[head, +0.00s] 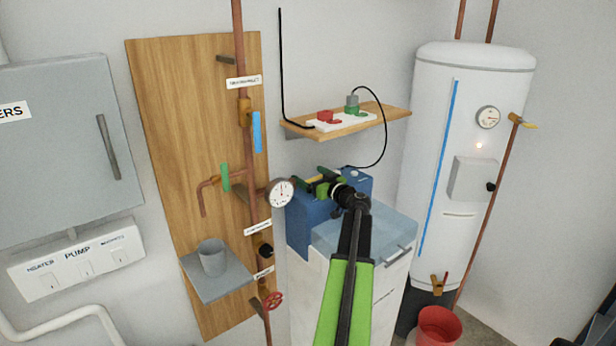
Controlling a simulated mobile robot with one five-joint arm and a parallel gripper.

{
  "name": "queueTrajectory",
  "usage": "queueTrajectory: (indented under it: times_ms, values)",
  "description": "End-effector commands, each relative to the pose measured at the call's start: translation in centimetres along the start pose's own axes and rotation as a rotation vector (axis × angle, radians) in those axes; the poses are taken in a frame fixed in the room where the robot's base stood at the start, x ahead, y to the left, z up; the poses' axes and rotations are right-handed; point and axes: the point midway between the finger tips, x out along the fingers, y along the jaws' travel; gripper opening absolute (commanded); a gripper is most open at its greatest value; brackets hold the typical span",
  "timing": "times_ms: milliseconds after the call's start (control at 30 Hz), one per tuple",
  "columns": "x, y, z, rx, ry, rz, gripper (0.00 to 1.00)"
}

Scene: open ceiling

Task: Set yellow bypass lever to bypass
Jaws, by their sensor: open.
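My gripper (319,187) is in the middle of the head view, at the end of my green and black arm. It is open, in front of or over the blue unit (305,222), and looks empty. Small yellow-green parts show around the jaws; I cannot tell which belong to the gripper and which to a lever on the unit. A small yellow lever (529,125) shows clearly on the brass valve at the upper right of the white tank, far from my gripper. No bypass marking is readable.
A shelf (396,113) with a white strip and plugs is above the gripper. A pressure gauge (280,193) and copper pipe are close on the left, by the wooden board (180,120). A grey cup (212,257) stands on a small shelf. A red bucket (438,326) is at lower right.

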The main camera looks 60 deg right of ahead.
Motion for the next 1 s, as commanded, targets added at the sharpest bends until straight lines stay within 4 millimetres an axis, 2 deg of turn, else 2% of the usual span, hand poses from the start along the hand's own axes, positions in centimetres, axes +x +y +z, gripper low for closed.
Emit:
queueTrajectory:
  times_ms: [100, 333, 367, 1000]
  values:
    - [0.67, -0.01, 0.0, 0.0, 0.0, 0.0, 0.96]
    - [0.71, -0.09, 0.0, 0.0, 0.0, -0.001, 0.96]
    - [0.71, -0.1, 0.0, 0.0, 0.0, -0.001, 0.94]
    - [0.76, -0.17, 0.0, 0.0, 0.0, -0.002, 0.1]
